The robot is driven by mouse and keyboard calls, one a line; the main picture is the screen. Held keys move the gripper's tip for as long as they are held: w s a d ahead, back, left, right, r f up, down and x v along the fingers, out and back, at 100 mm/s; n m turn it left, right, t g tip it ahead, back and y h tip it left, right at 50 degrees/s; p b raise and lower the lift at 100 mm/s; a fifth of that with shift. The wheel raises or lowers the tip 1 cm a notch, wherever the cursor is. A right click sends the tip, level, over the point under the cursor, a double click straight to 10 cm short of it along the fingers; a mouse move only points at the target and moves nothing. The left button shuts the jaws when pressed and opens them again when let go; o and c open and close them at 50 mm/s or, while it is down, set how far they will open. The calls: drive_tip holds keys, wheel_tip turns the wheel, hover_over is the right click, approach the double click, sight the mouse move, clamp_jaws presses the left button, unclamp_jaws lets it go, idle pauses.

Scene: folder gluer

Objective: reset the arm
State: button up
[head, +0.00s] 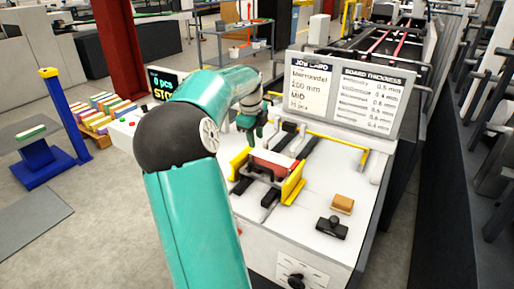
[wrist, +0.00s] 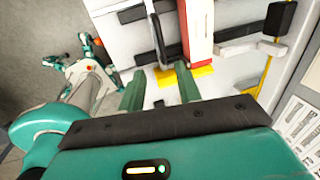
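My teal arm reaches from the bottom of the head view over the white machine top (head: 312,207). My gripper (head: 250,130) is above the far left part of this top, just behind the red block (head: 272,164) between the yellow guides. In the wrist view, the two green fingers of my gripper (wrist: 160,88) stand apart with nothing held between them. Beyond the fingertips are a yellow plate (wrist: 186,75), the red block (wrist: 197,30) and a dark handle (wrist: 157,35). My forearm hides part of the machine's left side in the head view.
A sign board (head: 343,92) stands at the machine's back. An orange-brown block (head: 342,204) and a black clamp-like part (head: 332,227) lie at the front right. A yellow rod (head: 330,142) runs behind the guides. A pallet of coloured stacks (head: 98,122) and a blue post (head: 62,112) are at left.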

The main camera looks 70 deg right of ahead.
drive_tip(key=shift+a+r, duration=0.15)
drive_tip(key=shift+r, duration=0.45)
drive_tip(key=w+a+r+n+t+y, duration=0.1)
drive_tip(key=w+a+n, duration=0.4)
drive_tip(key=a, duration=0.4)
drive_tip(key=w+a+r+n+t, duration=0.1)
drive_tip(key=w+a+n+t, duration=0.15)
drive_tip(key=a+n, duration=0.55)
drive_tip(key=w+a+r+n+t+y, duration=0.1)
drive_tip(key=w+a+n, duration=0.35)
drive_tip(key=a, duration=0.65)
drive_tip(key=s+a+f+n, duration=0.1)
drive_tip(key=s+a+n, duration=0.2)
drive_tip(key=a+n, duration=0.7)
drive_tip(key=s+a+f+n+t, duration=0.1)
drive_tip(key=s+a+n, duration=0.3)
drive_tip(key=a+n, duration=0.6)
drive_tip(key=a, duration=0.7)
drive_tip(key=shift+s+a+f, duration=0.2)
drive_tip(key=shift+s+a, duration=0.05)
drive_tip(key=shift+a, duration=0.15)
drive_tip(key=shift+d+t, duration=0.15)
drive_tip(key=shift+t, duration=0.1)
